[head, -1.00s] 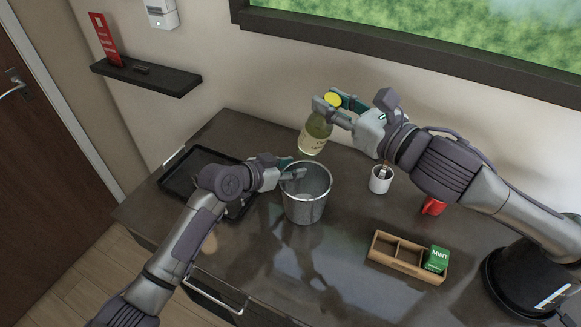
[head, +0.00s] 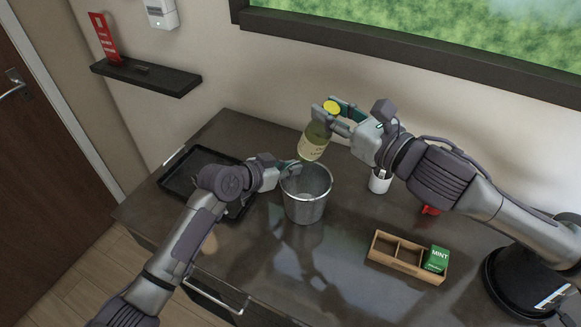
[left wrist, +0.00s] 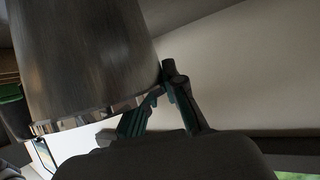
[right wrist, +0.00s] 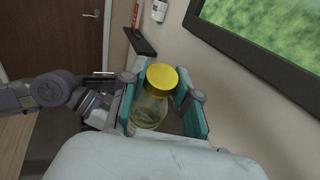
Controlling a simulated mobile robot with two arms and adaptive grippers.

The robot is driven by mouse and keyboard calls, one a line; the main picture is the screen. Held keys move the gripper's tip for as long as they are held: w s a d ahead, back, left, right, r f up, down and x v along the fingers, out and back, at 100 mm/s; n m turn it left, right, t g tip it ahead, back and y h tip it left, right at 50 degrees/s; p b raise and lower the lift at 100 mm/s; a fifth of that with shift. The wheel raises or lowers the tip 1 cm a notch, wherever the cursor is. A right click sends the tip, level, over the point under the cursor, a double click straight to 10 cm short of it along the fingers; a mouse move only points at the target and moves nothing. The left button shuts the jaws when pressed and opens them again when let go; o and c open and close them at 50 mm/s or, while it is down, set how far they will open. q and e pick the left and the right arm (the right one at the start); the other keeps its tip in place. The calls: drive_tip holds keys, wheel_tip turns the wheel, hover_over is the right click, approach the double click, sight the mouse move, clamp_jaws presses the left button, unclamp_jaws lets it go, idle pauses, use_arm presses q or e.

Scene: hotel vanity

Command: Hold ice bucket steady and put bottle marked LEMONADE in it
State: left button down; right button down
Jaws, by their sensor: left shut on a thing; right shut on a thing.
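The metal ice bucket (head: 306,205) stands upright on the dark counter. My left gripper (head: 289,168) is shut on its rim at the left; the bucket wall fills the upper left of the left wrist view (left wrist: 85,60). My right gripper (head: 335,112) is shut on a bottle (head: 314,141) with a yellow cap and a pale label. The label is too small to read. The bottle is slightly tilted, its lower end just above and behind the bucket's rim. In the right wrist view the yellow cap of the bottle (right wrist: 161,78) shows between the fingers.
A black tray (head: 172,184) lies left of the bucket. A wooden box (head: 392,262) with a green MINT packet (head: 436,259) is at front right. A white cup (head: 379,182) and a red mug (head: 430,210) stand partly hidden below my right arm.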

sight(320, 154)
drive_tip(key=shift+f, duration=5.6)
drive_tip(key=c, duration=0.8)
unclamp_jaws()
drive_tip(key=shift+o, duration=0.2)
drive_tip(key=shift+f, duration=0.15)
drive_tip(key=v, duration=1.2)
drive_tip(key=shift+s, duration=0.1)
use_arm(q)
drive_tip(key=shift+f, duration=0.1)
